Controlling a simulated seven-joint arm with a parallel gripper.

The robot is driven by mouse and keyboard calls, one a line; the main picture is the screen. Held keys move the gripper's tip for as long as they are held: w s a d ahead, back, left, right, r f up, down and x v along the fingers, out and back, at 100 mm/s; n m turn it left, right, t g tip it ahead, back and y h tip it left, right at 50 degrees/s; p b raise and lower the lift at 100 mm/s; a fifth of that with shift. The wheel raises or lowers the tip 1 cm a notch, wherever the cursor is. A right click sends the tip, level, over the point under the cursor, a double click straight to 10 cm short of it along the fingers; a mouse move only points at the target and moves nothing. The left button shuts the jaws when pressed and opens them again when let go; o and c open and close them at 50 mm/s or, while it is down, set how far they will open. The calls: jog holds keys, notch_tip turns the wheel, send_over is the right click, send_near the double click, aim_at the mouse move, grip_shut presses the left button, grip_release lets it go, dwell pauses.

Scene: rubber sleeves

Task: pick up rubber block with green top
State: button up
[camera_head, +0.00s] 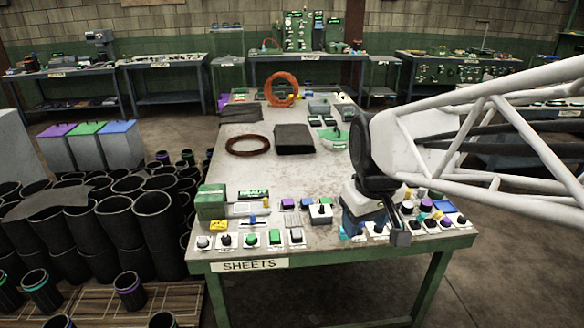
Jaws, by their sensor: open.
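Several small blocks with knob-like tops stand in rows along the near edge of the workbench (310,178). My gripper (383,232) hangs over the front right part of the bench, pointing down, open. It is apart from the green-topped block, and I see nothing held. My gripper and arm hide part of the bench and some small items behind them.
A green box (211,203) stands at the bench's left front corner. A dark sheet stack (294,139), a brown ring (248,145) and an upright orange ring (282,90) are farther back. Black sleeves (152,215) crowd the floor at left. The bench middle is mostly clear.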

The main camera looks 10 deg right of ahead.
jog(key=w+d+n, duration=0.1)
jog(key=w+n, duration=0.3)
jog(key=w, duration=1.1)
jog(key=n+g, duration=0.2)
jog(key=n, duration=0.9)
send_over(326, 201)
jog(key=f, duration=2.4)
jog(key=shift+s+a+f, duration=0.15)
jog(key=shift+s+f, duration=0.2)
jog(key=shift+f, duration=0.05)
jog(key=shift+w+f+n, duration=0.3)
jog(key=shift+w+f, duration=0.05)
jog(key=shift+f, duration=0.1)
jog(key=shift+f, duration=1.25)
